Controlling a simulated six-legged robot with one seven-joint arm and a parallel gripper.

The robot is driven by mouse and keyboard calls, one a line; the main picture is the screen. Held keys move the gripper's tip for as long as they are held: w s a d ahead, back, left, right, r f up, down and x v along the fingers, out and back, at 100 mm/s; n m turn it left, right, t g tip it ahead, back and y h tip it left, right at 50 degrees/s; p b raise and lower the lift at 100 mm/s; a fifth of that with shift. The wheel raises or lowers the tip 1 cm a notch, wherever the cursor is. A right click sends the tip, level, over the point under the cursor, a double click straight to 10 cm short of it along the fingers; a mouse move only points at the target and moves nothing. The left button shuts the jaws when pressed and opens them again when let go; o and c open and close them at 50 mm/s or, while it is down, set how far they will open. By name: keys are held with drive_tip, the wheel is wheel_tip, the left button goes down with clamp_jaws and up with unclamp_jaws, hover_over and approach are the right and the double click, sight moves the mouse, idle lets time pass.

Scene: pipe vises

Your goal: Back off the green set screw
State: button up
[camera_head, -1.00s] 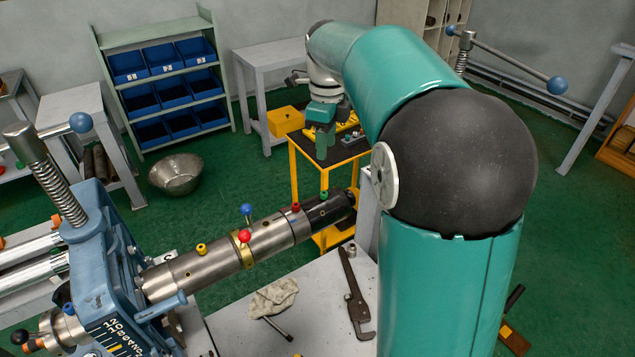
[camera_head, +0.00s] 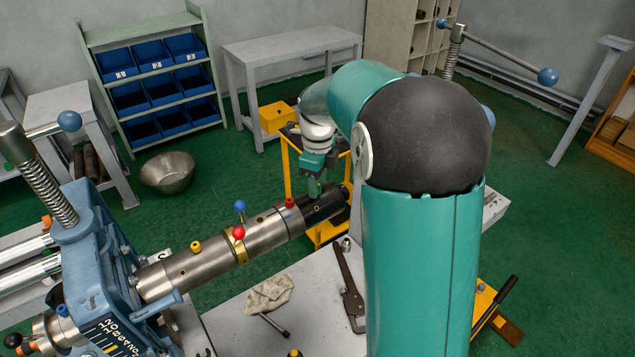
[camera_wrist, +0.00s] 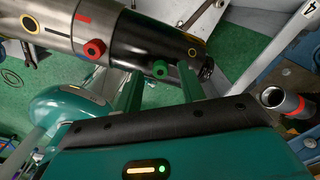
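The green set screw (camera_wrist: 159,69) is a small knob on the black end section (camera_wrist: 150,35) of a steel pipe assembly. In the wrist view my gripper (camera_wrist: 159,76) is open, with one green finger on each side of the screw and gaps visible between; whether a finger touches it I cannot tell. In the head view my gripper (camera_head: 314,184) is over the pipe's black far end (camera_head: 328,205) and hides the green screw. A red set screw (camera_wrist: 94,49) sits beside it on the steel section, and shows in the head view (camera_head: 290,202).
A blue vise (camera_head: 95,265) holds the pipe's near end. A yellow screw (camera_head: 195,246) and red and blue ball handles (camera_head: 239,220) stick up from the pipe. Below lie a wrench (camera_head: 348,285) and rag (camera_head: 268,293) on a grey bench (camera_head: 245,330).

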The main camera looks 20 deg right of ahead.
drive_tip(key=shift+f, duration=0.35)
clamp_jaws()
